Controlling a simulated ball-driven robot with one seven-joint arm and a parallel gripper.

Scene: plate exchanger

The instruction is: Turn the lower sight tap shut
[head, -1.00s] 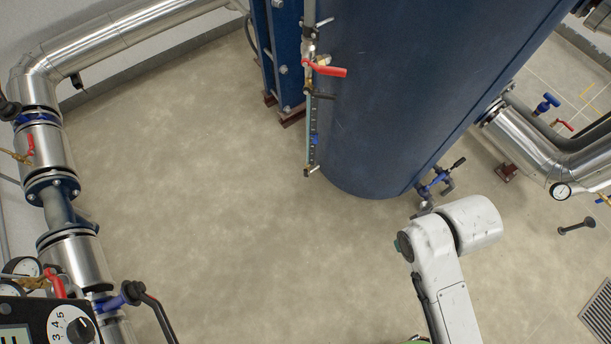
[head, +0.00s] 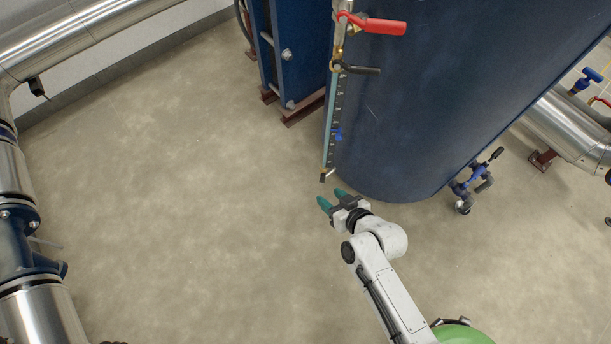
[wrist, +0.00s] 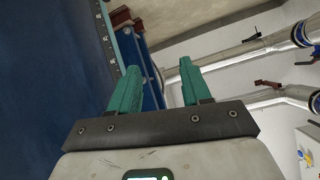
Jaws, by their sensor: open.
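The sight gauge (head: 334,120), a narrow upright scale with a blue marker, runs down the side of the dark blue tank. The lower sight tap (head: 327,174) is a small brass and dark fitting at its bottom end; its lever is too small to read clearly. The upper tap (head: 358,69) has a dark lever pointing right. My gripper (head: 331,198) is open and empty, its teal fingers just below the lower tap in the picture and apart from it. In the wrist view the open fingers (wrist: 160,67) show, with the gauge scale (wrist: 104,28) at upper left; the lower tap is not visible there.
The blue tank (head: 430,100) stands close beyond the gripper. A red-handled valve (head: 372,24) sits above the gauge. A small blue valve (head: 474,178) is at the tank's right foot. Steel piping (head: 45,315) stands at left. The floor between is clear.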

